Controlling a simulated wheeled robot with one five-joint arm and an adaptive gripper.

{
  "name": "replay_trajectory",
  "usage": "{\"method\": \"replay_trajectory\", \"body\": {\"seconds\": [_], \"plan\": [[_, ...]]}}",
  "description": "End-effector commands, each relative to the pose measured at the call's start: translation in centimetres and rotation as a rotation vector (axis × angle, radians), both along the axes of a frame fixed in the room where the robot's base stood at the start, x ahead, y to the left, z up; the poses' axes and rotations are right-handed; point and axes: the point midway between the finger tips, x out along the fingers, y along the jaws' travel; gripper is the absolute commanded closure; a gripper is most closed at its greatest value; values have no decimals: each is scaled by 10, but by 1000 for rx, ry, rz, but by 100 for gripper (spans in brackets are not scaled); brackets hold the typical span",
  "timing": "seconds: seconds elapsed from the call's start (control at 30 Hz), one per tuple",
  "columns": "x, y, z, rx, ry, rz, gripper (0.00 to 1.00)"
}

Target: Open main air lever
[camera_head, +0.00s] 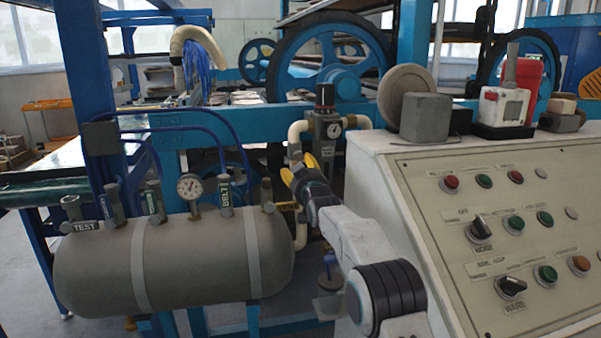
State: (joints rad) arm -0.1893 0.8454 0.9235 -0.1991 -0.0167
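A grey air tank (190,268) lies at the left with a round gauge (189,186) on top. Several small levers with tags stand along the tank's top, among them one tagged TEST (85,226) and one tagged BELT (225,197). I cannot read a tag for the main air lever, so I cannot tell which lever it is. My gripper (300,167), with yellow fingers, is right of the tank, in front of the pipework below the regulator (325,124). Its fingers look apart with nothing seen between them. I cannot tell whether it touches anything.
A sloped control panel (447,240) with buttons and knobs fills the right side, close to my arm. A grey block (425,117) and a red-and-white device (505,104) stand on its top. Blue frame beams and a large wheel (335,65) are behind. White pipe (301,225) runs beside the tank.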

Motion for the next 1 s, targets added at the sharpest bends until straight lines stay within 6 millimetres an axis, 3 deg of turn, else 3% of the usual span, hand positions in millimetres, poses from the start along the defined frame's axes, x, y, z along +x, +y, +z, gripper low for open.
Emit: {"method": "replay_trajectory", "body": {"seconds": [0.53,1.0], "plan": [[-8,-2,0,1,1,0,39],[-52,-10,0,1,1,0,39]]}}
